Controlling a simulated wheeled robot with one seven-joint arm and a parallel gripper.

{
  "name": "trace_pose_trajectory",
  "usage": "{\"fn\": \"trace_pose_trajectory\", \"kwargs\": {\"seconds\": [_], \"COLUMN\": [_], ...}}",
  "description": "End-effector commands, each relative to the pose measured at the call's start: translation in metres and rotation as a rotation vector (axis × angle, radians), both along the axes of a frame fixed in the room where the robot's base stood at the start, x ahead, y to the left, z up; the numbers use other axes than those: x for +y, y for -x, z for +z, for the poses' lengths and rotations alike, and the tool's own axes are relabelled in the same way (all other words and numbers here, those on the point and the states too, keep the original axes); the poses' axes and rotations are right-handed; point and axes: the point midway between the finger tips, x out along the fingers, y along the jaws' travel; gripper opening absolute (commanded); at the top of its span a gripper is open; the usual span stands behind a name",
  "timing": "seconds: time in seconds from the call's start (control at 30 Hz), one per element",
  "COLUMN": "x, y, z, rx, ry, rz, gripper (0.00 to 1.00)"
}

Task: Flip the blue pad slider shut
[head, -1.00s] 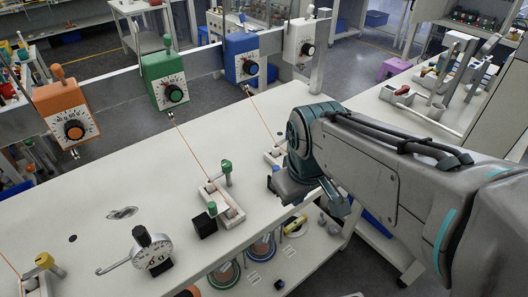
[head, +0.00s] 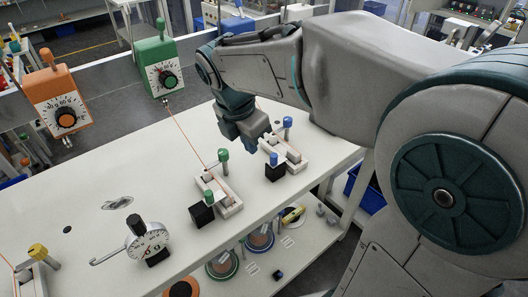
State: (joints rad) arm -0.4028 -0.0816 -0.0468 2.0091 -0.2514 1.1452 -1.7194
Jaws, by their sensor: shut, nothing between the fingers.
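The blue pad slider (head: 293,154) is a small white fixture on the right part of the white bench. A blue-capped post (head: 287,126) stands upright at its far side. A blue knob (head: 274,159) sits at its near left end, by a black block (head: 275,173). Whether the slider is open or shut is too small to tell. My gripper (head: 254,139) hangs just left of the fixture, at its far end. It is shut and empty. Its fingertips are hard to make out, and I cannot tell if they touch the fixture.
A matching green-capped fixture (head: 230,205) stands to the left, with an orange thread running up to the green dial box (head: 158,70). A round dial gauge (head: 150,240) stands nearer. An orange dial box (head: 57,100) hangs on the rail.

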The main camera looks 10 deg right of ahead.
Motion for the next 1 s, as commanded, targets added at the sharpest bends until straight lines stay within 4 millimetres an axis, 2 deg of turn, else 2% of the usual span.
{"fn": "trace_pose_trajectory", "kwargs": {"seconds": [0.17,0.57,0.77,1.0], "x": [0.005,0.004,-0.001,-0.012], "y": [-0.004,-0.004,-0.008,-0.015], "z": [0.000,-0.004,-0.030,-0.081], "rx": [0.013,0.016,0.019,0.020], "ry": [0.020,0.020,0.021,0.022], "rz": [0.071,0.071,0.070,0.071], "gripper": [0.00,0.00,0.00,0.00]}}
